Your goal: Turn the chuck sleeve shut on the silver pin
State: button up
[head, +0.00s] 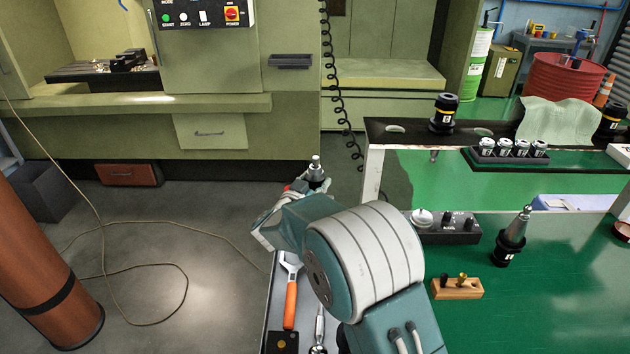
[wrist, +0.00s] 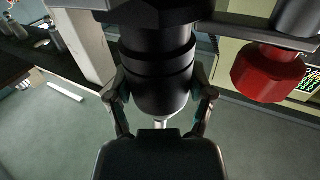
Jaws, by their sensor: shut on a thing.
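The black chuck sleeve (wrist: 157,62) fills the middle of the wrist view. My gripper (wrist: 160,98) has one finger on each side of it and is shut on it. A short piece of the silver pin (wrist: 161,122) shows beyond the sleeve's end, between the fingers. My gripper there (head: 308,184) is mostly hidden behind my own wrist, and so is most of the sleeve. Any gap between pin and sleeve cannot be made out.
A wrench with an orange handle (head: 290,303) lies below my arm. On the green cart top stand a black control box (head: 447,227), a tool holder (head: 511,240) and a wooden block (head: 457,290). A red part (wrist: 267,73) is close on the right in the wrist view.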

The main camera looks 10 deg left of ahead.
jog(key=shift+a, duration=0.1)
jog(key=o, duration=1.1)
jog(key=shift+a, duration=0.1)
jog(key=shift+s, duration=0.15)
jog(key=v, duration=1.1)
jog(key=shift+s, duration=0.35)
jog(key=shift+a+f, duration=0.1)
